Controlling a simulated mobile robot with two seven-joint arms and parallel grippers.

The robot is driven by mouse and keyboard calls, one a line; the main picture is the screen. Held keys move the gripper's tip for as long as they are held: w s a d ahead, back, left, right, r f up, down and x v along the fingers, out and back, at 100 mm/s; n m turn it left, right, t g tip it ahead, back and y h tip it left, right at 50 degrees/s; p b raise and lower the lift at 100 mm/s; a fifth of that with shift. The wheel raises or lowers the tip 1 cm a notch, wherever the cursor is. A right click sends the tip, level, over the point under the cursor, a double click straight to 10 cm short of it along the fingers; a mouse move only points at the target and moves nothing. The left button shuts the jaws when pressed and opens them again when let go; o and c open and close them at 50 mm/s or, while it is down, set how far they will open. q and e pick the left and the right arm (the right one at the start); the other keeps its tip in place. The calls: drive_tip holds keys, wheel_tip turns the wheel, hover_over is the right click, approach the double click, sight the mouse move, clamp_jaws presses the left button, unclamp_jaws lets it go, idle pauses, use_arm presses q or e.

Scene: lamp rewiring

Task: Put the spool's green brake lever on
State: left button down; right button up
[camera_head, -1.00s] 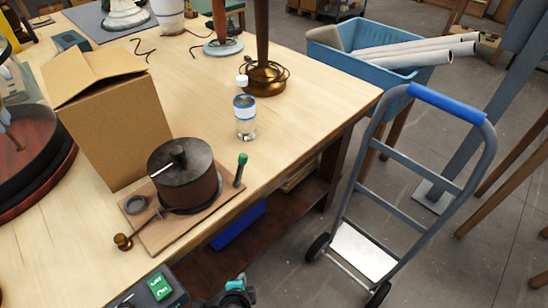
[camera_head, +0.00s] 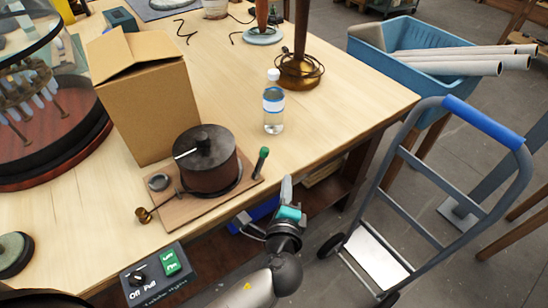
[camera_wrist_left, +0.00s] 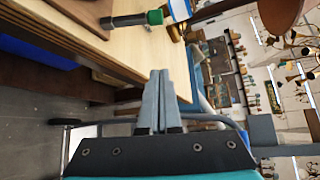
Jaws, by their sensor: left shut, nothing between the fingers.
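The spool (camera_head: 208,165) is a dark drum on a wooden board (camera_head: 172,232) near the table's front edge. Its brake lever (camera_head: 261,163) is a dark rod with a green tip, standing up at the board's right side and leaning slightly right. In the left wrist view the lever (camera_wrist_left: 128,20) lies sideways at the top, with its green end to the right. My left gripper (camera_head: 286,188) is in front of the table edge, right of and nearer than the lever, apart from it. In the wrist view its fingers (camera_wrist_left: 158,78) are together and empty. My right gripper is out of view.
A cardboard box (camera_head: 150,105) stands behind the spool. A clear bottle (camera_head: 273,112) and a brass lamp base (camera_head: 299,72) stand further back. A hand truck (camera_head: 440,195) stands on the floor at right. A control box (camera_head: 152,276) is at the front edge.

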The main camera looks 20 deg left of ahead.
sight(260, 164)
use_arm(q)
drive_tip(key=b+x, duration=0.1)
drive_tip(key=x, duration=0.9)
drive_tip(key=shift+s+a+r+p, duration=0.2)
drive_tip(key=shift+s+a+p, duration=0.1)
drive_tip(key=shift+a, duration=0.25)
drive_tip(key=shift+s+a+r+p, duration=0.2)
drive_tip(key=shift+s+a+p, duration=0.1)
drive_tip(key=shift+a, duration=0.25)
drive_tip(key=shift+s+a+r+p, duration=0.25)
drive_tip(key=shift+s+a, duration=0.05)
drive_tip(key=shift+a, duration=0.3)
